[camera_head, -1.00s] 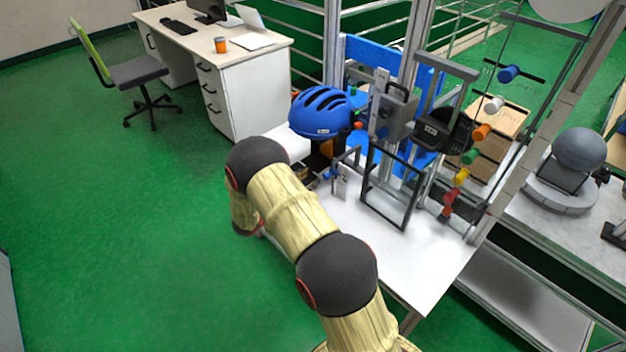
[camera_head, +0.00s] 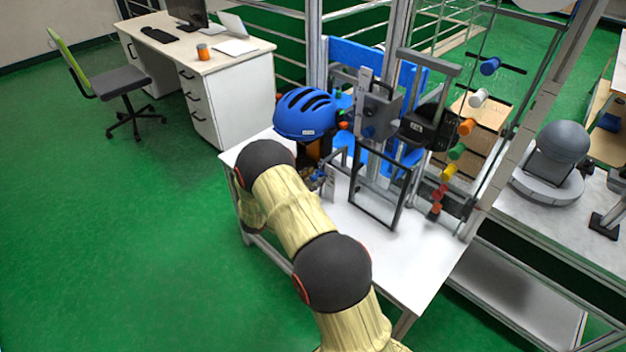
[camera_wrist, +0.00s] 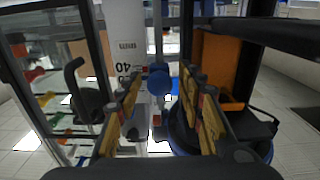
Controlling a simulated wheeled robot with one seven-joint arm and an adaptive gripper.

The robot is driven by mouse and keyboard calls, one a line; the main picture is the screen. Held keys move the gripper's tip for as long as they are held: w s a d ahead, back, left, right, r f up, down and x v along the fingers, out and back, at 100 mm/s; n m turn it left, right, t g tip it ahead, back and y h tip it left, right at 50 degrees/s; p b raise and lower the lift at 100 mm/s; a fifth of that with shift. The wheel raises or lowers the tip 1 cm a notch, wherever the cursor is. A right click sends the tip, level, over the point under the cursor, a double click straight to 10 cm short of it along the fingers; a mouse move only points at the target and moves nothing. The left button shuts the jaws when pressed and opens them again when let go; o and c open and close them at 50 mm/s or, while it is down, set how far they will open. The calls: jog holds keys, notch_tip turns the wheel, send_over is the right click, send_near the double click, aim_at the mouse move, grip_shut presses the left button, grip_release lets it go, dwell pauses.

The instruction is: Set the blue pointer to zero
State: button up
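I cannot tell how far the knob is beyond the fingertips, and no contact shows. In the head view my gripper is mostly hidden behind my arm, near a small white plate (camera_head: 331,186) on the white table. The zero mark cannot be made out.
A blue helmet (camera_head: 305,114) sits close behind my arm. A black rectangular frame (camera_head: 378,190) stands on the white table (camera_head: 420,258). Metal uprights and coloured pegs (camera_head: 467,127) are to the right. An orange box (camera_wrist: 222,65) is right of the knob.

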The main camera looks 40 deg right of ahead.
jog(key=shift+c, duration=0.2)
grip_shut()
dwell(0.3)
dwell(0.3)
